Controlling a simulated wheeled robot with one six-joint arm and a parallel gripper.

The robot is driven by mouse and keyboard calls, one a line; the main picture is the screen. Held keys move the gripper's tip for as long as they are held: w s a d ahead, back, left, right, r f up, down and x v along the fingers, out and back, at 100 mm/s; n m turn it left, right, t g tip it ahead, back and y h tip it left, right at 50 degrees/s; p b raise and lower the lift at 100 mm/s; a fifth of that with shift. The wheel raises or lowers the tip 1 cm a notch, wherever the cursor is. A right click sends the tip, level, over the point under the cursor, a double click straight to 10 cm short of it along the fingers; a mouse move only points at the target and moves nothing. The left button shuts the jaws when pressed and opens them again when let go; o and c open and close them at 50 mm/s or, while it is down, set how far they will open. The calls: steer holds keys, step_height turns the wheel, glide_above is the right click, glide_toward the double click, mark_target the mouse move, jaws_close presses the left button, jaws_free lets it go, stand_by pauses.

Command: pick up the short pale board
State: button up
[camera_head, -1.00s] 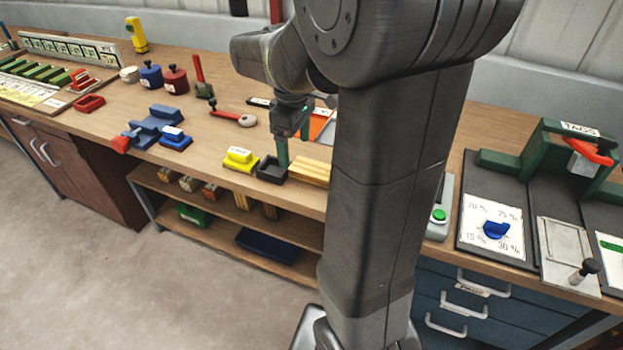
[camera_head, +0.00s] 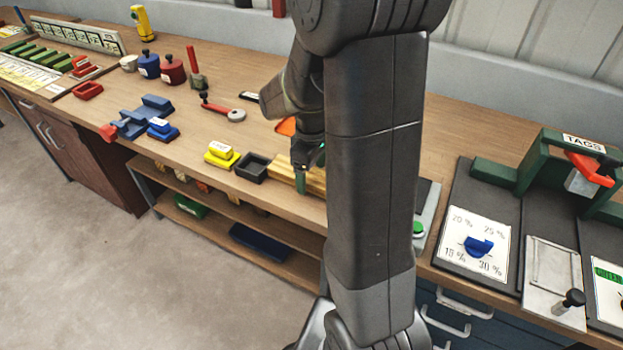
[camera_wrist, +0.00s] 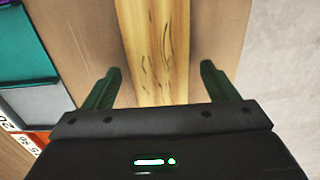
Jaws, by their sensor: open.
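A pale yellow wooden board (camera_head: 281,169) lies near the front edge of the bench, partly hidden by my arm in the head view. In the wrist view the pale board (camera_wrist: 155,45) runs up the middle of the picture, with dark grain marks, and its near end is hidden by my gripper body. I cannot tell its full length. My gripper (camera_wrist: 160,70) is open, with one green finger on each side of the board and a gap on both sides. In the head view my gripper (camera_head: 300,180) is at the board, mostly side-on.
A black tray (camera_head: 253,167) and a yellow block (camera_head: 221,155) stand left of the board. An orange item (camera_head: 286,126) lies behind it. The bench's front edge is close, with grey floor (camera_wrist: 270,70) beyond. A green button box (camera_head: 420,228) stands to the right.

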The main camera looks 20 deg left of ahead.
steer(key=c, duration=1.2)
